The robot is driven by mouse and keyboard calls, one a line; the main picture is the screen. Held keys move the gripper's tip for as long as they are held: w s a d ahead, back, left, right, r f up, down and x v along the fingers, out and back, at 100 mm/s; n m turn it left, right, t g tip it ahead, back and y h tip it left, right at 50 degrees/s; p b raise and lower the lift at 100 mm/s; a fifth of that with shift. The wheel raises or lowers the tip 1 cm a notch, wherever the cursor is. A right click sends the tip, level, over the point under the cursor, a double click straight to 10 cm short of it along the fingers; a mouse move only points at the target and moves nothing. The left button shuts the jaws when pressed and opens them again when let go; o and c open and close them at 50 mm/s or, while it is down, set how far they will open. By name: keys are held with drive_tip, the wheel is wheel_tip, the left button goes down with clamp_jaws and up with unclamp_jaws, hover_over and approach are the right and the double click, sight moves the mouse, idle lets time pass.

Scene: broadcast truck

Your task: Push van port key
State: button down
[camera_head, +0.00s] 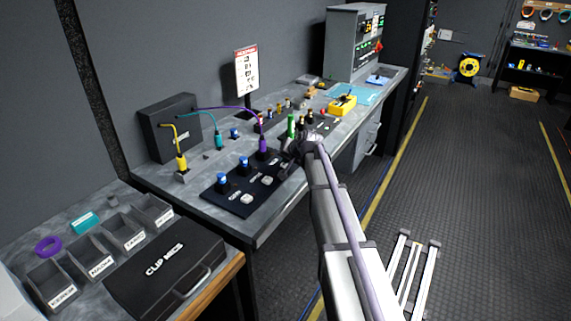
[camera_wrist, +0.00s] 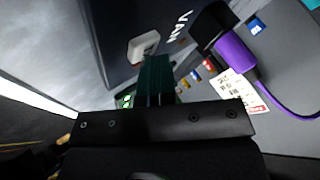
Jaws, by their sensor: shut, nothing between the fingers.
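The van port key is a white, rounded button (camera_wrist: 143,46) beside the "VAN" lettering in the wrist view. It sits on a dark panel (camera_head: 232,203). In the head view my arm and gripper seem to hide it. My gripper (camera_head: 300,147) is over the panel's right end. In the wrist view its narrow dark fingers (camera_wrist: 155,68) are shut and empty, with their tips right beside the white key. I cannot tell whether they touch it. A purple plug (camera_head: 263,146) stands in the panel near the key; it also shows in the wrist view (camera_wrist: 234,50).
Two other white keys (camera_head: 247,199) (camera_head: 267,180) and two blue-topped connectors (camera_head: 244,163) are on the panel. Yellow (camera_head: 181,162) and teal (camera_head: 218,140) plugs stand behind it, with cables to a dark box. A yellow device (camera_head: 343,104) lies farther back.

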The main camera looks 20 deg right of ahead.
drive_tip(key=shift+r+p, duration=0.4)
wheel_tip(320, 180, up, 6)
drive_tip(key=p, duration=0.6)
drive_tip(key=shift+r, duration=0.15)
drive_tip(key=shift+f, duration=0.2)
drive_tip(key=s+a+f+g, duration=0.1)
drive_tip(key=s, duration=0.3)
drive_tip(key=s+a+f+n+g, duration=0.1)
drive_tip(key=s, duration=0.3)
drive_tip(key=s+a+f+n+g, duration=0.1)
drive_tip(key=s+g, duration=0.1)
drive_tip(key=s, duration=0.3)
drive_tip(key=shift+a+f, duration=0.25)
drive_tip(key=s+a+n+g+h, duration=0.1)
drive_tip(key=s+a, duration=0.4)
drive_tip(key=s, duration=0.7)
drive_tip(key=s+a+f+n+g+h, duration=0.1)
drive_tip(key=s+a+n+g, duration=0.2)
drive_tip(key=s, duration=0.8)
drive_tip(key=shift+s+a+f+g, duration=0.25)
drive_tip(key=shift+s+a+g, duration=0.15)
drive_tip(key=shift+a, duration=0.5)
